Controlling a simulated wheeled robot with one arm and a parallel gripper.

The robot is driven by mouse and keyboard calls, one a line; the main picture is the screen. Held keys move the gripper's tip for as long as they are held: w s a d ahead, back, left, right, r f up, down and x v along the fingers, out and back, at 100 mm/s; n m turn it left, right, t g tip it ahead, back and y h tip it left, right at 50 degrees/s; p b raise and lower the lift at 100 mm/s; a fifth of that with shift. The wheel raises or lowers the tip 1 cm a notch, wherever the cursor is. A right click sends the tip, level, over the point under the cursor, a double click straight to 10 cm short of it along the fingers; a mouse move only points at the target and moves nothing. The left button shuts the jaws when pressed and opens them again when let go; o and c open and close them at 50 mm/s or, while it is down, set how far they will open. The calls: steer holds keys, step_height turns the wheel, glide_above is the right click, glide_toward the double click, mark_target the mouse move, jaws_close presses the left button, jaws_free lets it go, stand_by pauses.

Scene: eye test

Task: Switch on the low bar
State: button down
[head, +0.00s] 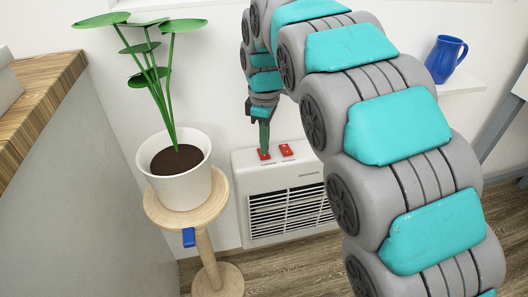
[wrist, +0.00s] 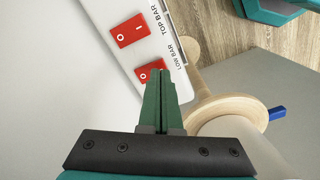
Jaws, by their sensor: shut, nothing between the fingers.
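A white wall heater (head: 243,172) with a dark slatted grille has two red rocker switches on its top. In the wrist view the switch marked LOW BAR (wrist: 143,75) is partly hidden behind my fingertips. In the head view the low bar switch (head: 263,156) is the left one and the top bar switch (head: 287,150) the right one. My gripper (head: 264,146) points down, shut and empty, with its green fingertips (wrist: 160,72) at the low bar switch. I cannot tell whether they touch it or which way it is tipped.
A round wooden stand (head: 158,212) with a white potted plant (head: 183,190) is close to the heater's left. A blue clip-like piece (head: 189,237) sticks out from the stand. A blue jug (head: 445,58) is on a white shelf (head: 462,86) at the right. A wood-topped counter (head: 38,100) is at the left.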

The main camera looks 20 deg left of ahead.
steer(key=shift+f+b, duration=0.3)
steer(key=shift+f, duration=0.45)
steer(key=shift+r, duration=0.1)
stand_by(0.3)
steer(key=shift+r+p, duration=1.35)
steer(key=shift+r, duration=2.1)
steer(key=shift+d, duration=0.1)
steer(key=s+d+f+m, duration=0.1)
steer(key=s+d+m, duration=0.4)
steer(key=d, duration=0.7)
steer(key=s+d+m, duration=0.4)
steer(key=d+m, duration=0.1)
steer(key=d, duration=0.7)
steer(key=s+d+f+m, duration=0.2)
steer(key=s+d+m, duration=0.1)
steer(key=s, duration=0.3)
steer(key=s+d+f+m+g, duration=0.1)
steer(key=s+d+f+m, duration=0.2)
steer(key=s, duration=0.4)
steer(key=s+d+f+m, duration=0.2)
steer(key=s+d+f, duration=0.1)
steer(key=s, duration=0.4)
steer(key=shift+d+f+m+g, duration=0.2)
steer(key=shift+d+m+g, duration=0.2)
steer(key=shift+d, duration=0.4)
